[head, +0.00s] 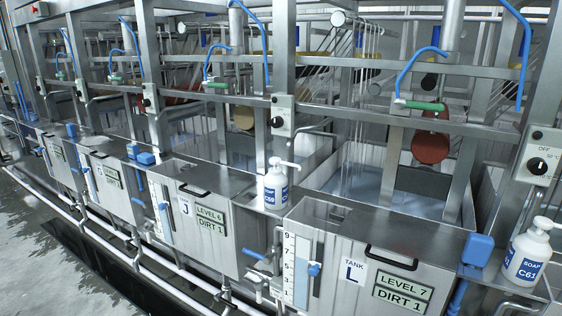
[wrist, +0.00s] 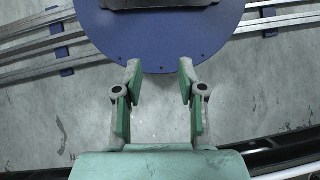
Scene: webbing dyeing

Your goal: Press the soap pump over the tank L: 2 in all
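Tank L (head: 330,260) is the steel tank at the front right in the head view, with labels "LEVEL 7" and "DIRT 1". A white soap pump bottle marked C59 (head: 273,192) stands upright at the left end of tank L, beside tank J (head: 190,205). Another soap bottle, marked C61 (head: 528,256), stands to the right of tank L. My gripper (wrist: 159,80) shows only in the wrist view. Its green-padded fingers are apart and empty, above the grey floor and apart from both bottles.
A blue round plate (wrist: 160,45) and metal rails (wrist: 45,45) lie beyond my fingers. Tank L has a black handle (head: 391,258) and a level gauge (head: 296,270) in front. Steel posts, blue hoses (head: 420,62) and green-handled valves (head: 425,105) rise behind the bottles.

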